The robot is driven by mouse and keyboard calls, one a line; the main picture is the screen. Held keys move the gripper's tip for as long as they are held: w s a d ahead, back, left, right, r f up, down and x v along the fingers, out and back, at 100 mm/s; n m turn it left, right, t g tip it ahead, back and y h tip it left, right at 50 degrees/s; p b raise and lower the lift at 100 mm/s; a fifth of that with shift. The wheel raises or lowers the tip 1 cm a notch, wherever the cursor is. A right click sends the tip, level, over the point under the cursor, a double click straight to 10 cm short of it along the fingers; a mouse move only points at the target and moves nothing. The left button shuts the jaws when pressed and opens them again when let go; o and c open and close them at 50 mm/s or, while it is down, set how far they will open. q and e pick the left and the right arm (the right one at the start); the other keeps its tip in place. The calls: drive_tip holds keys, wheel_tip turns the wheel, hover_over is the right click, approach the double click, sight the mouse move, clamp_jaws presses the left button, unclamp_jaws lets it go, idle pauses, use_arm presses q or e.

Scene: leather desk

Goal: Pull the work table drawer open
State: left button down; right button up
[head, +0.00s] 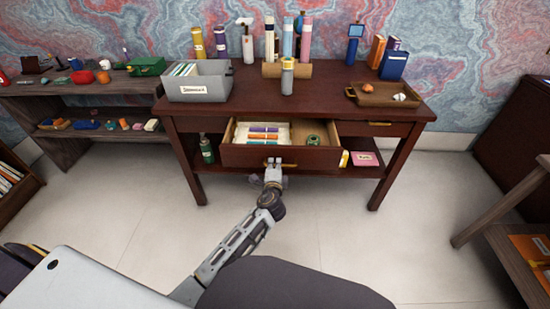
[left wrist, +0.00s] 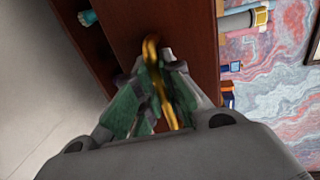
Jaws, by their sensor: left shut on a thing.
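The work table (head: 330,92) is dark brown wood and stands against the far wall. Its middle drawer (head: 240,156) is pulled out, and its inside shows in the head view. A brass handle (head: 287,165) is on the drawer front; it also shows in the left wrist view (left wrist: 151,48). My left gripper (head: 273,165) is at the drawer front, shut on the handle; its fingers (left wrist: 158,85) are around the handle in the left wrist view. Inside the drawer lie several coloured items (head: 263,135) and a small green object (head: 313,140). My right gripper is not in view.
A grey box (head: 198,88), a wooden tray (head: 375,98) and several bottles stand on the table top. A green bottle (head: 207,150) and a pink box (head: 365,158) are on the lower shelf. The floor (head: 330,220) before the table is clear.

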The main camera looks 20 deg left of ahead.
use_arm(q)
drive_tip(key=shift+f+p+v, duration=0.1)
drive_tip(key=shift+f+v, duration=0.1)
drive_tip(key=shift+v, duration=0.75)
drive_tip(key=shift+f+p+v, duration=0.1)
drive_tip(key=shift+f+v, duration=0.1)
drive_tip(key=shift+v, duration=0.7)
drive_tip(key=shift+f+p+v, duration=0.1)
drive_tip(key=shift+f+v, duration=0.1)
drive_tip(key=shift+v, duration=0.75)
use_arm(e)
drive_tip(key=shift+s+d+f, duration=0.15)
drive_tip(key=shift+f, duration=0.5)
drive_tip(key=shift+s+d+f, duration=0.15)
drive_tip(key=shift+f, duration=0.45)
use_arm(q)
drive_tip(key=shift+s, duration=0.1)
drive_tip(key=c, duration=1.5)
unclamp_jaws()
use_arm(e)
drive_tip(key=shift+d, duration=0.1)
